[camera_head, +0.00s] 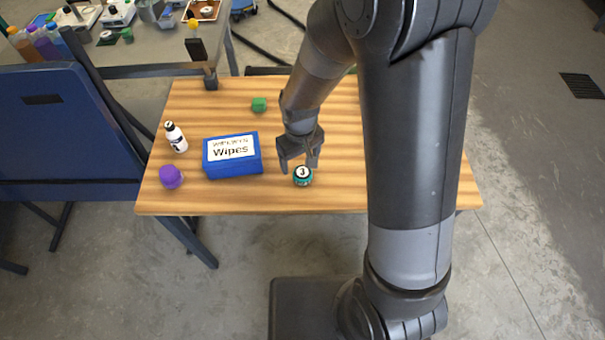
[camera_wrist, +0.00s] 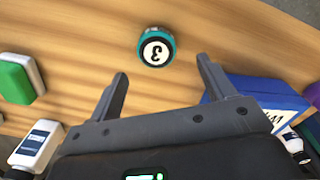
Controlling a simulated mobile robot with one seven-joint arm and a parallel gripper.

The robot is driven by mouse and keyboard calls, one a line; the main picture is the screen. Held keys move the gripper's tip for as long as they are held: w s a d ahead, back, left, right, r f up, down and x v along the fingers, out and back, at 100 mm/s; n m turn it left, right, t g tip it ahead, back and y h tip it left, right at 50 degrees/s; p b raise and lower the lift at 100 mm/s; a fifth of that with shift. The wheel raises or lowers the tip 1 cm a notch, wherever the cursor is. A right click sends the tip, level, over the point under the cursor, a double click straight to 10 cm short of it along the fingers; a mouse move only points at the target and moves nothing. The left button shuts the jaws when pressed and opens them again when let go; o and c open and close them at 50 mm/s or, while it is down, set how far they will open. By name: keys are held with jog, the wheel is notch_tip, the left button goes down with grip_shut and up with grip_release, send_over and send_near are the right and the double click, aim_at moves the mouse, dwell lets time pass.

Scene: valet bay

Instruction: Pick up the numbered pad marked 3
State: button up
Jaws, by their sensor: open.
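The pad marked 3 (camera_head: 303,176) is a small round teal and black piece with a white top bearing the number. It sits on the wooden table near its front edge. In the wrist view the pad (camera_wrist: 156,47) lies beyond my fingertips, roughly centred between them, with its 3 upside down. My gripper (camera_head: 299,168) is open and empty, pointing down near the pad. In the wrist view my gripper (camera_wrist: 162,67) shows both fingers apart with bare wood between them. I see no contact with the pad.
A blue Wipes box (camera_head: 233,168) stands left of the pad. A blue chair (camera_head: 62,130) stands at the left. The table's front edge is close to the pad.

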aim_at(302, 172)
jog(key=shift+d+f, duration=0.15)
jog(key=shift+f, duration=1.5)
jog(key=shift+d+f, duration=0.1)
jog(key=shift+f, duration=1.5)
jog(key=shift+c, duration=0.5)
jog(key=c, duration=1)
jog(key=shift+o, duration=0.2)
jog(key=shift+r, duration=0.1)
